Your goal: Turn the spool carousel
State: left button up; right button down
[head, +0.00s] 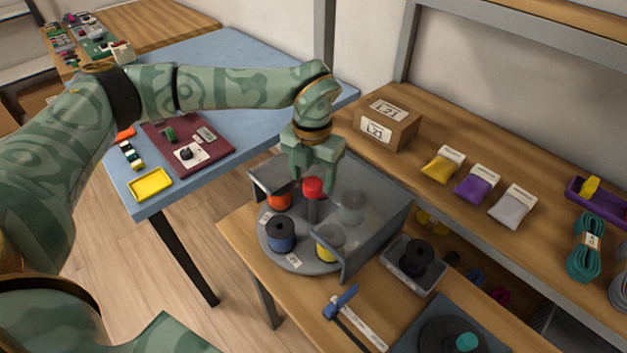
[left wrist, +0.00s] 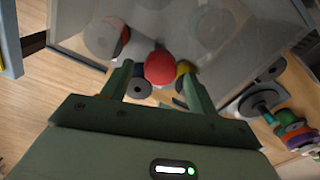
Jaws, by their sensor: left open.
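The spool carousel (head: 271,247) is a round grey turntable on the wooden bench, partly under a clear cover (head: 378,222). A post with a red knob (head: 313,187) stands at its middle. My left gripper (head: 312,182) is open, pointing down at the knob. In the left wrist view the red knob (left wrist: 160,67) lies between the fingertips (left wrist: 160,78), with gaps at both sides. My right gripper is not in view.
A cardboard box (head: 388,122) and yellow, purple and grey packets stand on the right shelf. A grey tray with a black spool (head: 416,256) and a blue-handled tool (head: 343,302) lie right of the carousel. A blue table (head: 245,60) stands behind.

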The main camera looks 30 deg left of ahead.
pick_arm(q)
jog(key=shift+f, duration=0.65)
grip_shut()
